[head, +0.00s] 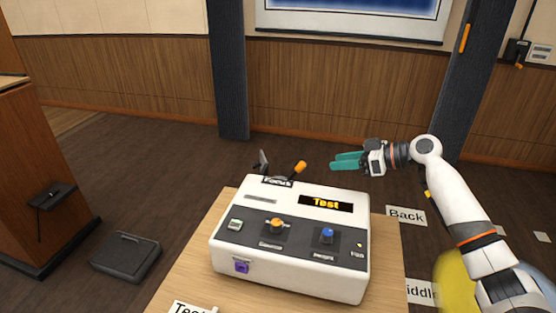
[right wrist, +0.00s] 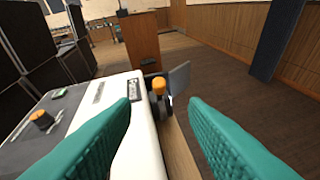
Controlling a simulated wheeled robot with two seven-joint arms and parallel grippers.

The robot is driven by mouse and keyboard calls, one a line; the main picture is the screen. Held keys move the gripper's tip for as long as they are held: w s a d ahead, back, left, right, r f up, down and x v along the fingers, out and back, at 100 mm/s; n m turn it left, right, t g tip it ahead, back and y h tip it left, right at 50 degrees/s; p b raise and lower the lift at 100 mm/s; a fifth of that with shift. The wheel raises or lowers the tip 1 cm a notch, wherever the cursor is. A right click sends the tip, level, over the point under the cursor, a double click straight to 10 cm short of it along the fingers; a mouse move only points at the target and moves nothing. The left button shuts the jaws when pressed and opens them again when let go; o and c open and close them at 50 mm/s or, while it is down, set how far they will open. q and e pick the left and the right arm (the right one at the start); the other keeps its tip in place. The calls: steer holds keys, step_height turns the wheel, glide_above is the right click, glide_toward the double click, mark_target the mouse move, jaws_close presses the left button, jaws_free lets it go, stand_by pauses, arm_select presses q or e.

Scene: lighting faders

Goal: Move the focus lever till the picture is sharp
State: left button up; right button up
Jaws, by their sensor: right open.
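The focus lever (head: 300,167) has an orange knob and stands behind the white console (head: 225,250), near its "Focus" label. In the right wrist view the orange knob (right wrist: 158,86) lies ahead between my two teal fingers, beyond their tips. My right gripper (head: 333,162) is open and empty, to the right of the lever and apart from it in the head view. Only the lower edge of the projection screen (head: 350,33) shows, with a strip of blue picture; I cannot tell how sharp it is. My left gripper is not in view.
A grey flap (right wrist: 179,78) stands beside the lever. The wooden table (head: 190,270) carries the console. A dark case (head: 125,257) lies on the floor.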

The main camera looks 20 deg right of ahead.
mark_target(305, 164)
steer(key=p+x, duration=0.2)
steer(key=x, duration=0.8)
steer(key=shift+w+a+r, duration=0.1)
steer(key=shift+w+a, duration=0.15)
steer(key=shift+w+a+f+p, duration=0.35)
steer(key=shift+w+a+f, duration=0.05)
steer(key=shift+w+a, duration=0.05)
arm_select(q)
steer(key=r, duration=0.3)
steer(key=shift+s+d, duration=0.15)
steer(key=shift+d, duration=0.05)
arm_select(e)
steer(key=shift+c, duration=0.3)
jaws_close()
